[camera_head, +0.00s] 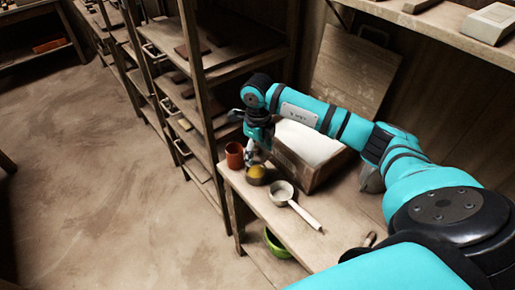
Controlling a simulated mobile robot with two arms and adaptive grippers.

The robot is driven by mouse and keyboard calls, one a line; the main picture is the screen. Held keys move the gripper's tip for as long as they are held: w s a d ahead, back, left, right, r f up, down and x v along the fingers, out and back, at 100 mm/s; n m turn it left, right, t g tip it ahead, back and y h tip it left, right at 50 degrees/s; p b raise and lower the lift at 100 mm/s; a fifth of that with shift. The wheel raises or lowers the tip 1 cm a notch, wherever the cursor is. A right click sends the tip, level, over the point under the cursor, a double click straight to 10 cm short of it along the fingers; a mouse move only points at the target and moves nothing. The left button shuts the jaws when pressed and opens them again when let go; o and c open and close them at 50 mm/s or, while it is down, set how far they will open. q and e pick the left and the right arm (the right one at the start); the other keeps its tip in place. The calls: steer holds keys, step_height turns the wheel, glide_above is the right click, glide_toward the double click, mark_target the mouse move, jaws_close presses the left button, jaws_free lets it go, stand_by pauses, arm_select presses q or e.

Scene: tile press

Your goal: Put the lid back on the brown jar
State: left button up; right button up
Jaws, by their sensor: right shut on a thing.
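A reddish-brown cup-like pot (234,156) stands upright close to the left of the gripper. No lid can be clearly told apart. My left gripper is not in view.
A wooden box with white contents (308,141) stands behind, right of the gripper. A white ladle-like pan (282,192) lies on the bench (325,212), its handle pointing right. A green bowl (276,245) is below. Shelving (205,110) stands close at left; the floor (90,170) is open.

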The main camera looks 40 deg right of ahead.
steer(key=shift+f+b, duration=1.05)
steer(key=shift+f, duration=0.85)
steer(key=shift+f+b, duration=0.95)
steer(key=shift+f, duration=0.2)
steer(key=shift+f+b, duration=0.2)
steer(key=shift+b, duration=0.35)
stand_by(0.3)
steer(key=o, duration=1.3)
steer(key=shift+c, duration=0.2)
